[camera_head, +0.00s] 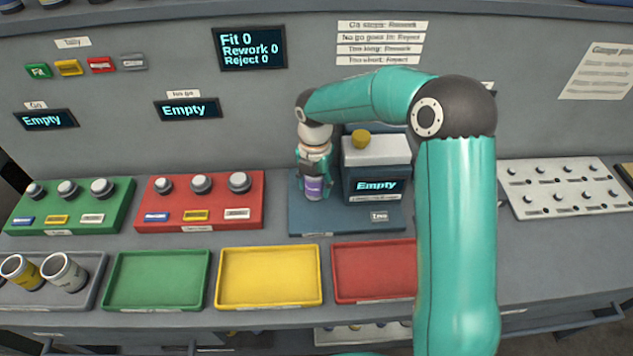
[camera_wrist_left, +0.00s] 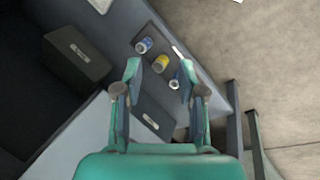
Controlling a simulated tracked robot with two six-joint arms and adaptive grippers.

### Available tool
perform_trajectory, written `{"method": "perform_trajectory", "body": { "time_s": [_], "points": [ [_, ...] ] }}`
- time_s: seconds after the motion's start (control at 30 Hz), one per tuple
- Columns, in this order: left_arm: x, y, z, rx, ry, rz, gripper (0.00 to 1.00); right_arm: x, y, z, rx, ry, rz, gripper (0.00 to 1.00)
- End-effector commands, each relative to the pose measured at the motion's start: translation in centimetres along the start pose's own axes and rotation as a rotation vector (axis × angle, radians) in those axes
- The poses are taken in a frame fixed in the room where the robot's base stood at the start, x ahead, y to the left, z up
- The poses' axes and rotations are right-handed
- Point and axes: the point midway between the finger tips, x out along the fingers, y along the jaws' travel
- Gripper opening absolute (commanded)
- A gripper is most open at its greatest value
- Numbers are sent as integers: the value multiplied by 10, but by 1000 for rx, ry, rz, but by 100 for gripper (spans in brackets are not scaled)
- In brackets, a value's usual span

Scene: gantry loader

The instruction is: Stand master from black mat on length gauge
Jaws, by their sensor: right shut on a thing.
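The length gauge has a dark blue base (camera_head: 296,213) and a block whose display (camera_head: 376,186) reads "Empty". My right gripper (camera_head: 314,170) is shut on a small purple and grey cylinder, the master (camera_head: 314,188), at the left part of the gauge. The master is upright; I cannot tell whether its foot touches the base. The gripper hides its upper part. My left gripper (camera_wrist_left: 160,88) is open and empty in the left wrist view; it is out of the head view. A dark, labelled flat piece (camera_wrist_left: 152,118) lies beneath it; I cannot tell if this is the black mat.
Green (camera_head: 155,279), yellow (camera_head: 267,275) and red (camera_head: 372,270) trays line the front. A grey tray (camera_head: 88,298) holds cylinders. Green (camera_head: 112,215) and red (camera_head: 220,211) gauge blocks stand left, a white peg board (camera_head: 562,187) right. My right arm hides part of the bench.

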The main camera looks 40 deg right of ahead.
Motion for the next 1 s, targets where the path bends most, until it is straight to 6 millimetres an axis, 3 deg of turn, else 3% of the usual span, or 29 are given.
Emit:
{"method": "perform_trajectory", "body": {
  "time_s": [0.77, 0.8, 0.93, 1.0],
  "points": [
    [3, -1, 0, 0, 0, 0, 40, 4, 0, 0, 0, -1, 1, 0],
    [2, -1, 0, 0, 0, 0, 40, 4, 0, 0, 0, -1, 1, 57],
    [2, -1, 0, 0, 0, 0, 40, 4, 0, 0, 0, -1, 1, 79],
    [2, -1, 0, 0, 0, 0, 40, 4, 0, 0, 0, -1, 1, 80]
  ]
}}
